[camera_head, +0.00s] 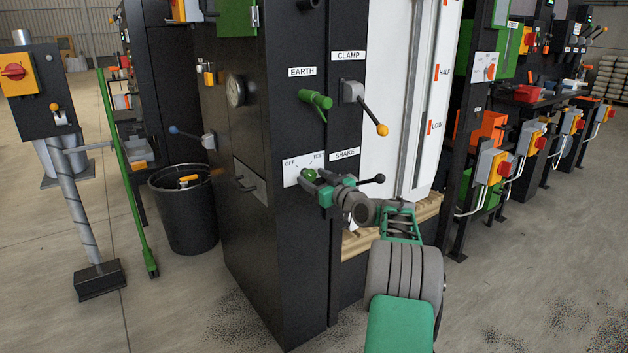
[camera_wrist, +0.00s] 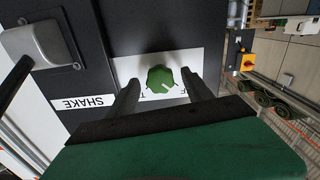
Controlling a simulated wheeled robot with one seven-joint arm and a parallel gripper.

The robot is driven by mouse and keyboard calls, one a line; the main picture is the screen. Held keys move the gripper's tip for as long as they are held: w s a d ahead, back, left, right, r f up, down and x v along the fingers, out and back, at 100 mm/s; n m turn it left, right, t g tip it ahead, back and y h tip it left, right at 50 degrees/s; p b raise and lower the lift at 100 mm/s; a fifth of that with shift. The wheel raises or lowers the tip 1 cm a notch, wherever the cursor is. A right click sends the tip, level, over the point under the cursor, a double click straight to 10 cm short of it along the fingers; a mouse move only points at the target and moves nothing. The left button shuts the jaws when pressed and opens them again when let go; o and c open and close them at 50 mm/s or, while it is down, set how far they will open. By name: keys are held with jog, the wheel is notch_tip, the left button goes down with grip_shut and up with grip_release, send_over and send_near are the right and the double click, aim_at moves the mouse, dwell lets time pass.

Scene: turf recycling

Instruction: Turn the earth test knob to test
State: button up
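The earth test knob (camera_wrist: 160,79) is round, green and ridged, on a white plate (camera_head: 290,172) marked OFF and TEST on a black cabinet. In the wrist view, which is turned about upside down, its white mark points down and right, toward the partly hidden OFF label. The knob (camera_head: 309,175) also shows in the head view, partly behind my gripper. My gripper (camera_wrist: 159,82) is open, with one dark finger on each side of the knob and visible gaps between. In the head view my gripper (camera_head: 318,183) is at the plate. The finger depth against the knob is unclear.
A green handle (camera_head: 316,99) under the EARTH label and a CLAMP lever (camera_head: 365,105) stick out above. The SHAKE lever (camera_head: 371,179) is close right of my gripper; its housing (camera_wrist: 37,44) shows in the wrist view. A black bin (camera_head: 187,220) stands left.

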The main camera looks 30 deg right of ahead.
grip_shut()
dwell(0.4)
jog(key=shift+m, duration=0.3)
jog(key=m+p, duration=0.2)
jog(key=m, duration=0.1)
jog(key=shift+r+p, duration=0.15)
jog(key=shift+p, duration=0.25)
jog(key=m+p, duration=0.3)
jog(key=m, duration=0.1)
jog(key=shift+m, duration=0.4)
jog(key=m+p, duration=0.3)
jog(key=m, duration=0.2)
jog(key=shift+p, duration=0.3)
jog(key=m+p, duration=0.2)
jog(key=m, duration=0.2)
jog(key=shift+m, duration=0.4)
